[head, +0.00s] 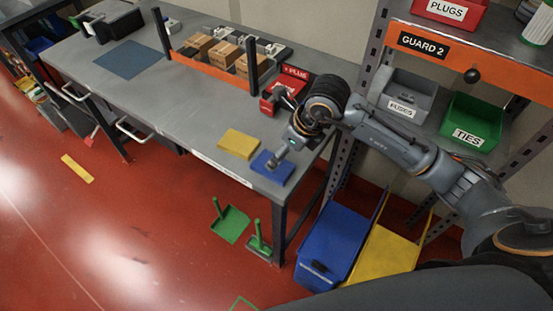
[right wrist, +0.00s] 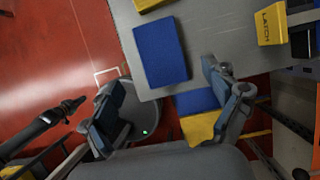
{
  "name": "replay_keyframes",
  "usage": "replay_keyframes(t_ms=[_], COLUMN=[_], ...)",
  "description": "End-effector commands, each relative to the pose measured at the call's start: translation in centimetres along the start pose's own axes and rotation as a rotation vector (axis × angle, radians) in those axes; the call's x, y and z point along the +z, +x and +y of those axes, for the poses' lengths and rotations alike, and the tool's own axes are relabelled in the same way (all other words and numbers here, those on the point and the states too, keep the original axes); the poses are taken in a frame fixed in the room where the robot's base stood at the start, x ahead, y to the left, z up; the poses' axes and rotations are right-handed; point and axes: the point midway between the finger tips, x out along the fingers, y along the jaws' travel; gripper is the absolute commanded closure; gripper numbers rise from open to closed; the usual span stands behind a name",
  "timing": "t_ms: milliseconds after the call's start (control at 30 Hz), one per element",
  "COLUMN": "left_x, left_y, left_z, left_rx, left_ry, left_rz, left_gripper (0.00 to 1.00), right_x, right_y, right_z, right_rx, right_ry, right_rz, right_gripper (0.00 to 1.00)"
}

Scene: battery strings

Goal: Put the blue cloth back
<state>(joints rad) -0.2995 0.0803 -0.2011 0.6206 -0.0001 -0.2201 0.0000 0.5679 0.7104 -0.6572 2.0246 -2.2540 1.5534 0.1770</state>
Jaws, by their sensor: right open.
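The blue cloth (head: 284,172) lies flat and folded on the grey bench, near its front right corner. It also shows in the right wrist view (right wrist: 160,52), ahead of the fingers. My right gripper (head: 273,163) is above the cloth and hides part of it in the head view. My left gripper is not in view.
A yellow cloth (head: 239,143) lies beside the blue one. A red bin (head: 282,95) stands behind them. Blue (head: 335,240) and yellow (head: 385,255) bins stand on the floor right of the bench. Shelves (head: 470,52) rise at the right. The bench's middle (head: 170,105) is clear.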

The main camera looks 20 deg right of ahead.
Motion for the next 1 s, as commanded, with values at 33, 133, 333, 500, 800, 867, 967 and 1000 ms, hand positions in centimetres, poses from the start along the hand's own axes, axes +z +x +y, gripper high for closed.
replay_keyframes(t_ms=[33,133,333,500,800,867,967,1000], left_x=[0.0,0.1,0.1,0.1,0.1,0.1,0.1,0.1], left_y=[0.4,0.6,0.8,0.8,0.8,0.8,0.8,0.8], left_z=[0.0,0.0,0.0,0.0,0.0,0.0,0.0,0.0], left_rx=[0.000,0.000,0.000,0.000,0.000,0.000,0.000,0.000], left_ry=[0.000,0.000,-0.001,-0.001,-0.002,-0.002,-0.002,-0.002], left_rz=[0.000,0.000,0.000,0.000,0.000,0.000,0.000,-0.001], left_gripper=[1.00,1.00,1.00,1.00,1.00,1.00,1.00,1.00], right_x=[0.0,0.0,0.0,0.0,0.0,0.0,0.3,0.7], right_y=[-1.0,-2.7,-4.6,-4.9,-4.8,-4.8,-4.6,-4.4], right_z=[-0.1,-0.1,0.0,0.0,0.0,0.0,0.9,1.9], right_rx=[-0.004,-0.004,-0.001,0.000,0.000,0.001,0.035,0.070], right_ry=[-0.002,-0.002,-0.001,0.000,0.000,0.000,-0.003,-0.005], right_rz=[-0.004,-0.003,0.000,0.000,0.000,0.000,-0.020,-0.042], right_gripper=[0.12,0.12,0.12,0.12,0.12,0.12,0.12,0.12])
